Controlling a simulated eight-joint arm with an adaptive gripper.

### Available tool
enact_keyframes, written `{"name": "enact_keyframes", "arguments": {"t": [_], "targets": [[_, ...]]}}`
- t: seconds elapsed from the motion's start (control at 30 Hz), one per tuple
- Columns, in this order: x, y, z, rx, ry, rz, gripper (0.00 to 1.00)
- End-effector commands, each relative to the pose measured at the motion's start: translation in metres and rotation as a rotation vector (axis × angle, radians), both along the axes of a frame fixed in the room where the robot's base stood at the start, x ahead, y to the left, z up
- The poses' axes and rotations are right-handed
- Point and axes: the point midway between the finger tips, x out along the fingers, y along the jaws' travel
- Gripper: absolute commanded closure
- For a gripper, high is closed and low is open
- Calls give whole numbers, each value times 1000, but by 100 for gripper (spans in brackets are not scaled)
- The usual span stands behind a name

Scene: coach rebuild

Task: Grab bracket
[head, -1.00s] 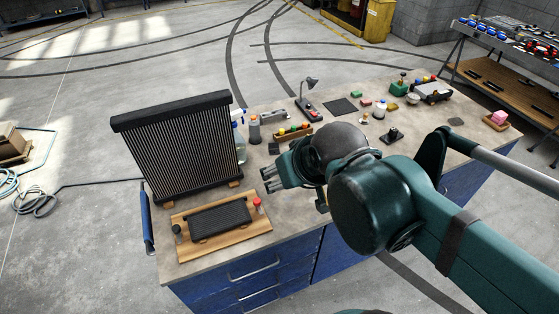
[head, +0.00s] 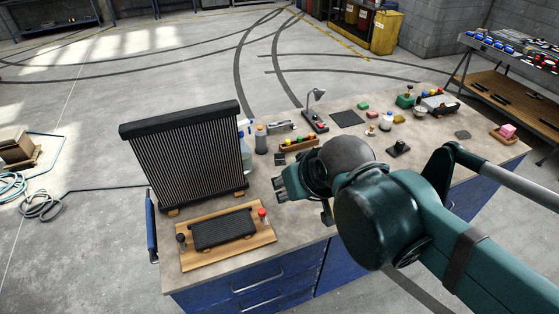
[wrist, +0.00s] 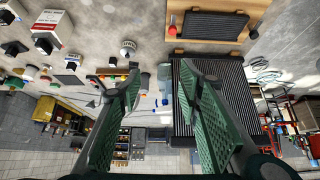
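My gripper (head: 279,190) is over the near part of the workbench, to the right of the tall radiator. In the wrist view my gripper (wrist: 160,68) is open, with two green padded fingers apart and nothing held between them. I cannot tell for certain which thing is the bracket. A small black piece with an upright part (head: 398,148) stands on the bench, right of and beyond my gripper. A small dark flat piece (head: 280,159) lies just beyond my gripper. My arm hides part of the bench.
The tall black radiator (head: 185,155) stands at the bench's left. A wooden board (head: 258,239) with a small black core (head: 222,229) lies in front of it. Bare bench lies around my gripper.

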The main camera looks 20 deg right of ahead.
Motion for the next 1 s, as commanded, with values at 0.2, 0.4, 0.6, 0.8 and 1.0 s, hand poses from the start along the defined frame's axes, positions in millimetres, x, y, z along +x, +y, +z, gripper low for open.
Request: {"name": "enact_keyframes", "arguments": {"t": [0.2,0.4,0.6,0.8,1.0], "targets": [[0,0,0,0,0,0,80],[0,0,0,0,0,0,80],[5,-1,2,-10,7,12,80],[20,-3,9,-39,29,49,80],[44,-7,16,-83,63,109,80]]}}
